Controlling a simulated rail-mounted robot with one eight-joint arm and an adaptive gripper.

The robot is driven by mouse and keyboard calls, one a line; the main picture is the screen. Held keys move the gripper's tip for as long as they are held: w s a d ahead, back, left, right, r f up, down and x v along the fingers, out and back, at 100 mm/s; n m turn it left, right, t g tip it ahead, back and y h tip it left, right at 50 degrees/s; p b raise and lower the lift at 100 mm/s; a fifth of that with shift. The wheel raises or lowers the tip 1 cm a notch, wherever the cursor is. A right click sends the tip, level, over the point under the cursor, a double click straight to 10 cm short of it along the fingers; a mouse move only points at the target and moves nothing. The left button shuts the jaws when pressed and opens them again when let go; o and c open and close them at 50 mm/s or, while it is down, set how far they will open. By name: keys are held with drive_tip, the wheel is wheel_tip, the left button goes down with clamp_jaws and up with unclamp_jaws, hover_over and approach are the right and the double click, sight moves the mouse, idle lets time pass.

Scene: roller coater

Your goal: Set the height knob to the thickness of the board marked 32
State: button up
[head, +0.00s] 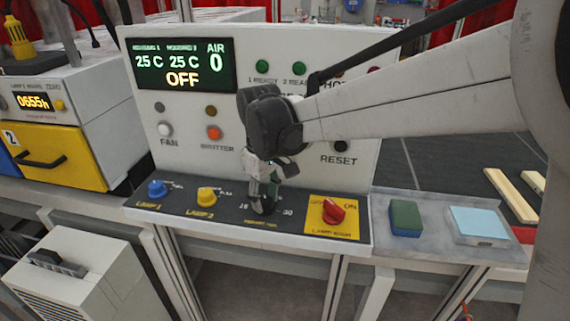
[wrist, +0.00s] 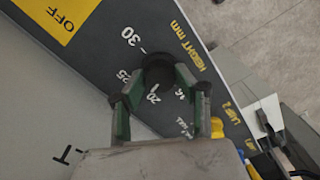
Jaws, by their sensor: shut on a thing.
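The black height knob (wrist: 157,70) sits on the dark control strip beside the printed "HEIGHT mm" label, with marks such as 20, 25 and 30 around it. My gripper (wrist: 158,82) is shut on the knob, a finger on each side of it. In the head view my gripper (head: 264,185) reaches down onto the strip between the yellow lamp knob and the red switch. It hides most of the height knob there, and I cannot tell which mark the knob points to. Pale wooden boards (head: 511,195) lie at the far right; no number on them is readable.
A red rotary switch (head: 333,211) on a yellow plate stands just right of the knob. Yellow (head: 207,196) and blue (head: 157,188) lamp knobs are to its left. The upright panel display (head: 181,65) reads OFF.

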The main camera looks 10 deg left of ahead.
sight(265, 199)
drive_tip(key=m+b, duration=0.1)
drive_tip(key=m, duration=0.3)
drive_tip(key=shift+m+b, duration=0.3)
drive_tip(key=shift+m, duration=1.8)
drive_tip(key=o, duration=1.1)
drive_tip(key=shift+o, duration=0.2)
wheel_tip(265, 199, up, 12)
